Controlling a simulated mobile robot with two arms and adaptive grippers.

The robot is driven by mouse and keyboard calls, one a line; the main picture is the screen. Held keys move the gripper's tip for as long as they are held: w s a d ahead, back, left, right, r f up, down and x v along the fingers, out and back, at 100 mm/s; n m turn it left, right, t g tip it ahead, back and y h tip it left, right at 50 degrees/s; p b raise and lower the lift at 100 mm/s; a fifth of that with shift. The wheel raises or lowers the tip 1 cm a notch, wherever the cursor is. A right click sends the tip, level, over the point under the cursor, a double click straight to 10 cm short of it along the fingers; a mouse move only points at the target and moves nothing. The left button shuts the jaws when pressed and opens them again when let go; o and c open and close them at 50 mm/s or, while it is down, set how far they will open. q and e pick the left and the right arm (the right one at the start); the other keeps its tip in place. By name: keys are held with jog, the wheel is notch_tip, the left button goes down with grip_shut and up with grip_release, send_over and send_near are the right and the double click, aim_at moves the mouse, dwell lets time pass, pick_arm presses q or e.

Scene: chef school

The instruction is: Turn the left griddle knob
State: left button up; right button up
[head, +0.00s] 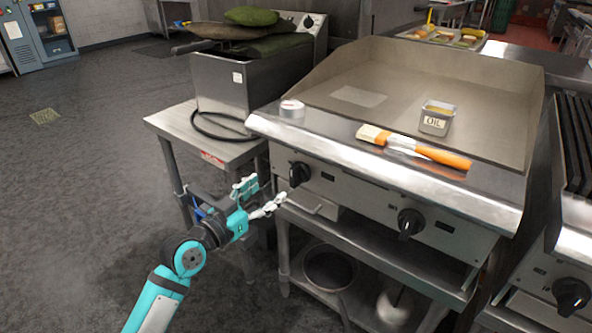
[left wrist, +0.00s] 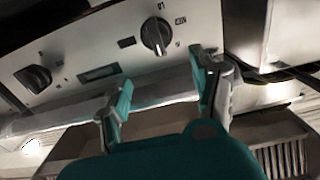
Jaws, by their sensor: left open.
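The left griddle knob (head: 299,173) is a black dial on the griddle's steel front panel, below its left corner. A black knob (left wrist: 155,38), apparently this same one, shows in the left wrist view, just beyond the fingertips. My left gripper (head: 260,196) is open and empty, with teal and white fingers spread. It is left of and a little below the left knob in the head view, apart from it. In the left wrist view the open fingers (left wrist: 163,82) also show, with nothing between them. My right gripper is not in view.
A second griddle knob (head: 410,223) is further right on the panel. A side table (head: 185,125) with a fryer stands left, close to my gripper. The floor at left is clear.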

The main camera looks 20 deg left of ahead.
aim_at(291, 172)
pick_arm(q)
jog(key=b+x, duration=0.1)
jog(key=x, duration=1.1)
jog(key=shift+f, duration=0.1)
jog(key=c, duration=0.9)
